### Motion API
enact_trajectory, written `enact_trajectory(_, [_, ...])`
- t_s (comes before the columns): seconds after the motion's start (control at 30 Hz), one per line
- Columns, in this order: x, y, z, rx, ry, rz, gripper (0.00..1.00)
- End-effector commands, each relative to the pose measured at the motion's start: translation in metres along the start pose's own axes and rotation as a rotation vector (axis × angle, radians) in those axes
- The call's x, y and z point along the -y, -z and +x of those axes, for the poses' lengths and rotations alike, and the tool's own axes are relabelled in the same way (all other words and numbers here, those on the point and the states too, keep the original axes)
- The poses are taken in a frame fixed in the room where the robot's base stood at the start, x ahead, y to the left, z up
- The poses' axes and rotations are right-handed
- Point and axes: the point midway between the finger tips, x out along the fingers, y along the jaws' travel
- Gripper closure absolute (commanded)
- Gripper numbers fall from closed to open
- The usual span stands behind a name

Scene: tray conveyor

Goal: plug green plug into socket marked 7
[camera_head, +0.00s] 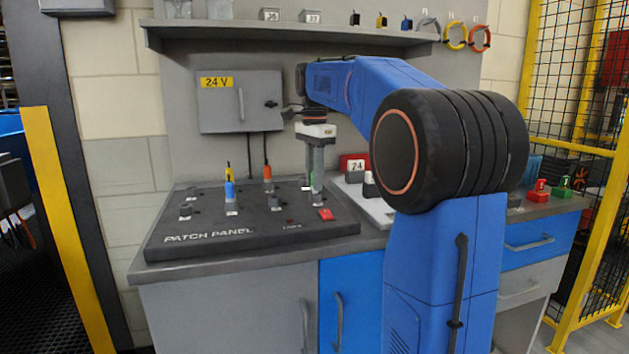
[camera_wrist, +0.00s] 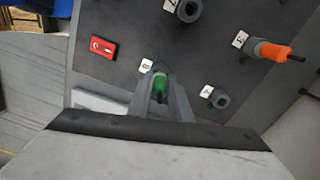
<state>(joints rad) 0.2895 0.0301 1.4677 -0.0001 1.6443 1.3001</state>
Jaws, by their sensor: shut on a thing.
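The green plug (camera_wrist: 160,83) is between the fingers of my gripper (camera_wrist: 160,95) in the wrist view, close over the patch panel (camera_wrist: 140,28). In the head view my gripper (camera_head: 316,188) points straight down at the panel's right part, and a little green of the plug shows beside the fingers. A white label (camera_wrist: 146,65) lies right beside the plug; its mark is too small to read surely. The fingers hide the plug's lower end, so I cannot tell whether it is in a socket. I cannot surely identify the socket marked 7.
An orange plug (camera_wrist: 273,50) stands in a labelled socket, with an empty-looking socket (camera_wrist: 220,98) nearby. A blue plug (camera_head: 230,191) and a yellow plug (camera_head: 228,172) stand further left. A red switch (camera_head: 326,214) is at the panel's front right. A 24 V box (camera_head: 240,110) hangs behind.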

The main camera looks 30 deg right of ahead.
Motion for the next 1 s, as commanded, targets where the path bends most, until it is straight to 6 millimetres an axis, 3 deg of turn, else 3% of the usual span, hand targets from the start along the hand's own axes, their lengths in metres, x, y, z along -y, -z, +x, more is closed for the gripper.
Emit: enact_trajectory(1.0, [0.0,0.0,-0.022,0.0,0.001,0.0,1.0])
